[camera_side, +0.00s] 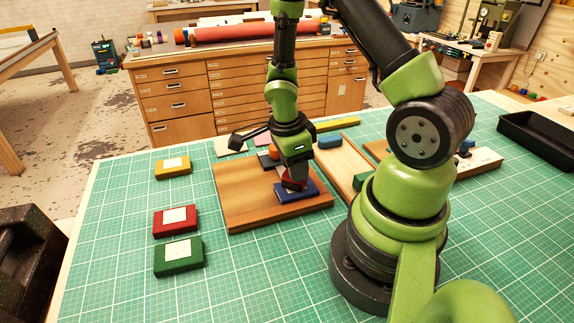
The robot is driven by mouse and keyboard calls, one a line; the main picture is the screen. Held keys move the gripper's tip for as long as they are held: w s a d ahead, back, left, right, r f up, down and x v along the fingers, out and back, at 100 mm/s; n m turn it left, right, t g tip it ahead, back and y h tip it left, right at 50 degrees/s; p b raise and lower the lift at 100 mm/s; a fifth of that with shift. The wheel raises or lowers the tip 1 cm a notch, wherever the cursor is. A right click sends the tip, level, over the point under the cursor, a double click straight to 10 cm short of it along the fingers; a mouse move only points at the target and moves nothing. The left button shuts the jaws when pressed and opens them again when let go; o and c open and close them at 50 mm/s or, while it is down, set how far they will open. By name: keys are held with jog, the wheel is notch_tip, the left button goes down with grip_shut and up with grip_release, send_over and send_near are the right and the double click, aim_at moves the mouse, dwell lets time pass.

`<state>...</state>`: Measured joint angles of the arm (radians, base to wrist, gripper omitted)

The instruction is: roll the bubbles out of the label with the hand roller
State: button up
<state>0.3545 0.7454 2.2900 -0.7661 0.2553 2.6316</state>
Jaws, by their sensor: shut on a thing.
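My gripper (296,175) points down over the wooden board and is shut on the hand roller (291,184). Only a small dark red part of the roller shows below the fingers. A blue box (312,189) lies on the board directly under it, with a pale label (290,194) on its top. The roller is at or just above the label; I cannot tell whether it touches. Any bubbles are too small to see, and the gripper hides part of the box.
The wooden board (237,200) lies on a green gridded mat (120,205). Yellow (165,175), red (161,226) and green (165,262) labelled boxes stand left of it. A wooden tray (331,164) lies to the right. A black tray (530,138) is far right. The front mat is clear.

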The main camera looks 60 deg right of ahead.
jog(key=shift+s+d, duration=1.1)
jog(key=shift+d, duration=0.05)
notch_tip(320, 180, up, 8)
jog(key=shift+a, duration=0.1)
